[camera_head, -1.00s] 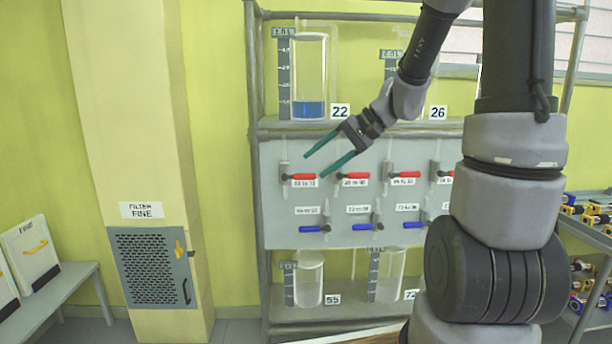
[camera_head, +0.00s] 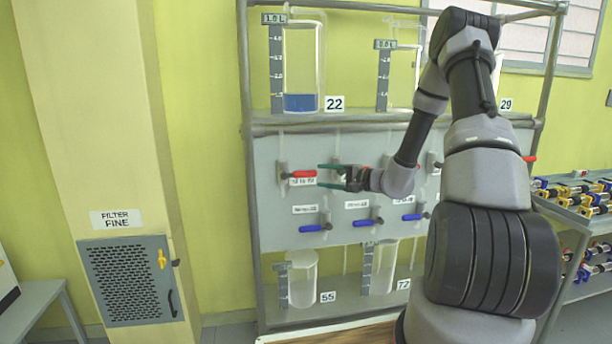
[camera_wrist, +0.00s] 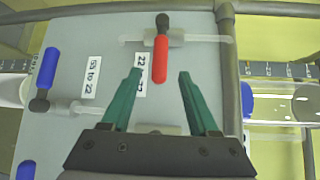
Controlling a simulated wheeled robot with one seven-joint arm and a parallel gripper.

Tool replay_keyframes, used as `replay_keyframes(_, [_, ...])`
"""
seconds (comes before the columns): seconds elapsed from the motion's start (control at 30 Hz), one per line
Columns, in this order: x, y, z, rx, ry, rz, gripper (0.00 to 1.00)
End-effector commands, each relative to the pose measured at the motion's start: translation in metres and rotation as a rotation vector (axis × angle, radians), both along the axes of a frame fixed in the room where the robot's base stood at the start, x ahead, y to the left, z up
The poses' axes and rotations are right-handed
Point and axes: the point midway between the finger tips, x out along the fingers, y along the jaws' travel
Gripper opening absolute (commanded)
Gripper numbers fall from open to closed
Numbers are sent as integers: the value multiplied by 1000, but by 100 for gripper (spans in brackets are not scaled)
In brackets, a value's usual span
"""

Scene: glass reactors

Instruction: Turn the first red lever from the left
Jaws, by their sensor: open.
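The first red lever from the left (camera_head: 303,174) sticks out to the right from its valve on the grey panel (camera_head: 268,215), above a label. In the wrist view the red lever (camera_wrist: 160,58) lies between and just beyond the tips of my gripper's green fingers (camera_wrist: 160,75). The other red levers are partly hidden by my arm.
Blue levers (camera_head: 316,227) line the panel below. The shelf above holds a glass cylinder (camera_head: 301,65) with blue liquid; glass vessels (camera_head: 303,279) stand below. A yellow column with a filter grille (camera_head: 128,280) is at left. A rack of valves (camera_head: 585,200) is at right.

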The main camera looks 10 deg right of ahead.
Motion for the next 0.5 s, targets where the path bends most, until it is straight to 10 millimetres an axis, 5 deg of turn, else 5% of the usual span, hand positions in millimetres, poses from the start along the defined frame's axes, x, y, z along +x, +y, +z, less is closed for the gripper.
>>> replay_keyframes(0.2, [30,31,-4,0,0,3,61])
replay_keyframes(0.5, [51,52,-8,-1,1,1,61])
